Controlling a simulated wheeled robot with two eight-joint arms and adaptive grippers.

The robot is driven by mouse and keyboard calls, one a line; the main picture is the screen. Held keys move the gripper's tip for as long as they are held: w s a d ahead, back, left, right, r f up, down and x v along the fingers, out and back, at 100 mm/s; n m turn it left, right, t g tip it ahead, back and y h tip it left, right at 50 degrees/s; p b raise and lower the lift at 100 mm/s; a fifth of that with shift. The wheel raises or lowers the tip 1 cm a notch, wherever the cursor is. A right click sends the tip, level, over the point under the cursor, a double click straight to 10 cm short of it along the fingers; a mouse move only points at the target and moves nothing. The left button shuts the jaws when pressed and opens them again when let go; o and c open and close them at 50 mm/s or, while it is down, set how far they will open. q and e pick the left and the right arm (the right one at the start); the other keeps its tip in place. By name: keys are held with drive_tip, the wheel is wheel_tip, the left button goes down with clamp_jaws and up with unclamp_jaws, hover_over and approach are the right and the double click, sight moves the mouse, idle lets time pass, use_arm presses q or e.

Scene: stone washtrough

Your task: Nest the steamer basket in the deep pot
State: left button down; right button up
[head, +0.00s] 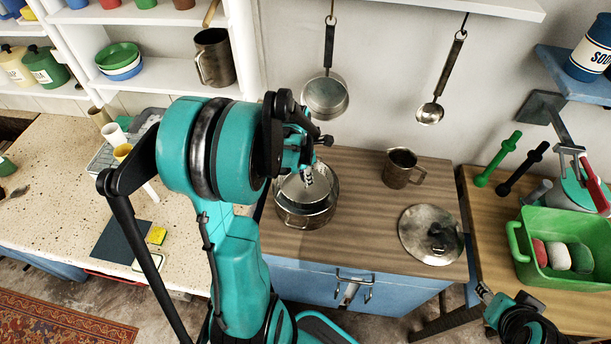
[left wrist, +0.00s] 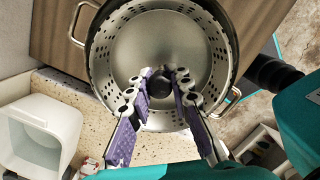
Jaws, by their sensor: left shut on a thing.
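The steamer basket (left wrist: 205,40) is a metal bowl with perforated sides and a dark central knob (left wrist: 160,84). My left gripper (left wrist: 161,78) is shut on that knob. The deep pot (head: 306,218) is metal with two side handles and stands on the wooden counter. In the head view my left gripper (head: 308,176) is over the pot, with the basket (head: 292,190) at its mouth. In the left wrist view the pot's handle (left wrist: 78,24) shows outside the basket rim. I cannot tell how deep the basket sits. My right gripper (head: 490,294) is at the lower right, its fingers unclear.
A metal mug (head: 400,168) and a round lid (head: 431,234) stand on the counter right of the pot. A pan (head: 326,96) and a ladle (head: 430,112) hang on the wall behind. A green tub (head: 568,255) is at the right.

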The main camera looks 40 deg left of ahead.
sight(305, 188)
use_arm(q)
drive_tip(key=shift+f+b, duration=1.5)
drive_tip(key=shift+f, duration=0.25)
drive_tip(key=shift+f, duration=0.15)
drive_tip(key=shift+f+b, duration=0.95)
drive_tip(key=shift+f, duration=0.2)
idle(0.5)
drive_tip(key=c, duration=0.8)
unclamp_jaws()
drive_tip(key=shift+r, duration=0.15)
